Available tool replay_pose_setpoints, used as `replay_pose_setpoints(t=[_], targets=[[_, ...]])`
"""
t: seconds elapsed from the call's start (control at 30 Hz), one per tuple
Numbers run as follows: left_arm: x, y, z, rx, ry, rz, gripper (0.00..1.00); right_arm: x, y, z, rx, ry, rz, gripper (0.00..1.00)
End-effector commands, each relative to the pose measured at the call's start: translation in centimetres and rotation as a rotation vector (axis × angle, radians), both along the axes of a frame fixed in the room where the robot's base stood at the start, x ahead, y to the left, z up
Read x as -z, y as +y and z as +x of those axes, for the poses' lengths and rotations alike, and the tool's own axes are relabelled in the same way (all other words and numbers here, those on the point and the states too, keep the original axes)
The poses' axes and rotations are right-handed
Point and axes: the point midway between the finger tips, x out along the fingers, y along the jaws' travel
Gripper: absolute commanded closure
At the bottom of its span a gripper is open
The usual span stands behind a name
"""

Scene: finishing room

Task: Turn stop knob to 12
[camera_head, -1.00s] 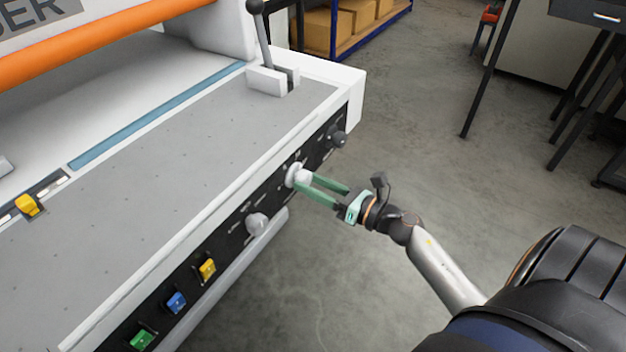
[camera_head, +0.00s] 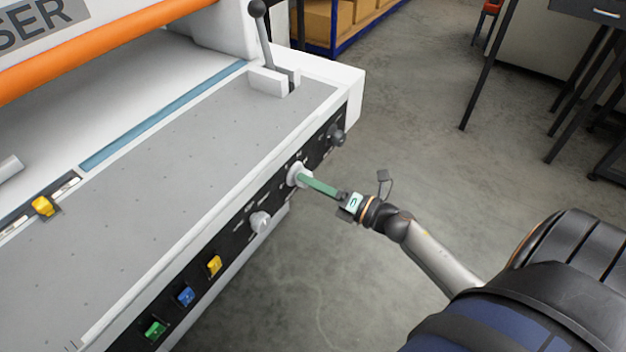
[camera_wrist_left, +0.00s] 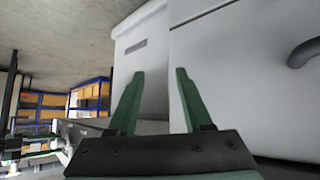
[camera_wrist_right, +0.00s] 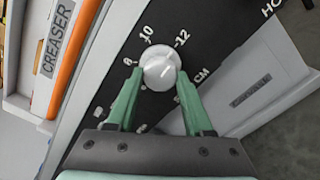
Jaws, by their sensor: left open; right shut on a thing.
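The stop knob (camera_wrist_right: 160,66) is a round, light grey knob on the black front panel of the creaser. In the right wrist view it sits between the fingertips of my right gripper (camera_wrist_right: 160,80), which is shut on it. The numbers 8, 10 and 12 (camera_wrist_right: 182,38) are printed around its far side; I cannot tell surely which one its mark points at. In the head view the knob (camera_head: 295,173) is partly covered by my right gripper (camera_head: 304,180). My left gripper (camera_wrist_left: 154,74) is open and empty in the left wrist view, facing pale machine panels.
Another grey knob (camera_head: 260,222) and a dark knob (camera_head: 336,134) flank the stop knob. Yellow (camera_head: 214,265), blue (camera_head: 186,296) and green (camera_head: 155,330) switches line the lower panel. A lever (camera_head: 264,40) stands on the machine's top corner. The floor beside the machine is open.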

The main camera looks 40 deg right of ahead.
Motion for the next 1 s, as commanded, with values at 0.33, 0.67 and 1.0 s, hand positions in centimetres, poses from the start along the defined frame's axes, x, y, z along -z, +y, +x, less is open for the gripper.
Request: replay_pose_setpoints(t=[0.33,0.67,1.0], targets=[[0.0,0.0,-0.06,-0.002,0.0,-0.001,0.5,0.01,0.02,-0.01,-0.001,0.012,0.031,1.0],[-0.06,-0.1,-0.07,-0.001,0.001,-0.002,0.5,0.01,0.02,-0.01,0.0,0.012,0.029,0.38],[-0.28,-0.2,0.01,0.001,-0.003,-0.004,0.5,0.01,0.01,0.0,0.0,0.012,0.029,0.19]])
